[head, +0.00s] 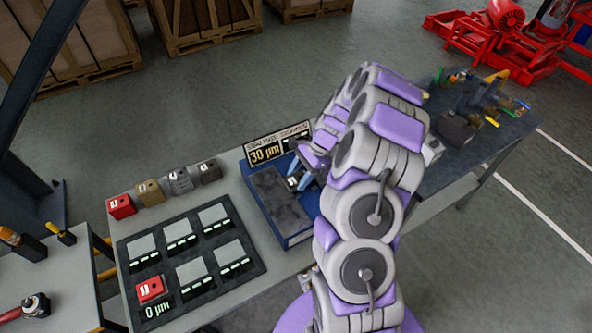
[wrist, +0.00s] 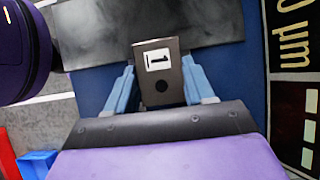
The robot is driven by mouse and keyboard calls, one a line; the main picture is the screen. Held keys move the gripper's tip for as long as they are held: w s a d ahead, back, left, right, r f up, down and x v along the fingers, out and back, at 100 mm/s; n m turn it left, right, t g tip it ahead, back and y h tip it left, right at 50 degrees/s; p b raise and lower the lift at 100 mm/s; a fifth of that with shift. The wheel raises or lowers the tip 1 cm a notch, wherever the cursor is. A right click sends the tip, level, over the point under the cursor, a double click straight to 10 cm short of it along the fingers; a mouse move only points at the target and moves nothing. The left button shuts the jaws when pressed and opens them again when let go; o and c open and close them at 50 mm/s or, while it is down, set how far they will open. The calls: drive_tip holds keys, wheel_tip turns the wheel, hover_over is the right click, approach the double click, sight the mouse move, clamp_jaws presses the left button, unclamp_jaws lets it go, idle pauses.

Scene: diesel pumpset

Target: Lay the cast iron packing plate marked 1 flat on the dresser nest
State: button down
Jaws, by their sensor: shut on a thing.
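My gripper (head: 304,180) is shut on the cast iron packing plate. In the wrist view, the plate (wrist: 160,88) is a small dark grey-brown block with a white label marked 1 and a dark round hole, held between the light blue fingers (wrist: 160,92). The blue station with a dark grey slab on top (head: 275,196), apparently the dresser, stands beneath and to the left of my gripper in the head view. The slab (wrist: 205,22) also shows beyond the plate in the wrist view. I cannot tell whether the plate touches the station.
A sign (head: 265,154) behind the station reads 30 µm. A dark panel (head: 165,251) of several grey pads lies at left, with a red block (head: 151,289) on its front-left pad, by 0 µm. Several coloured blocks (head: 151,193) stand in a row behind it. Tools crowd the right bench (head: 455,150).

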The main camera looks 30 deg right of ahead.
drive_tip(key=d, duration=0.3)
drive_tip(key=shift+d+f, duration=0.1)
drive_tip(key=shift+f, duration=0.3)
drive_tip(key=shift+a+r, duration=0.15)
drive_tip(key=shift+a, duration=0.7)
drive_tip(key=shift+a+r, duration=0.1)
drive_tip(key=shift+a, duration=0.75)
drive_tip(key=shift+d+p, duration=0.5)
drive_tip(key=shift+d, duration=0.3)
drive_tip(key=shift+a+r, duration=0.1)
drive_tip(key=shift+a, duration=1.05)
drive_tip(key=shift+d+f, duration=0.15)
drive_tip(key=shift+d, duration=0.85)
drive_tip(key=shift+d+f, duration=0.1)
drive_tip(key=shift+d, duration=0.9)
drive_tip(key=shift+a, duration=0.55)
drive_tip(key=shift+f, duration=0.15)
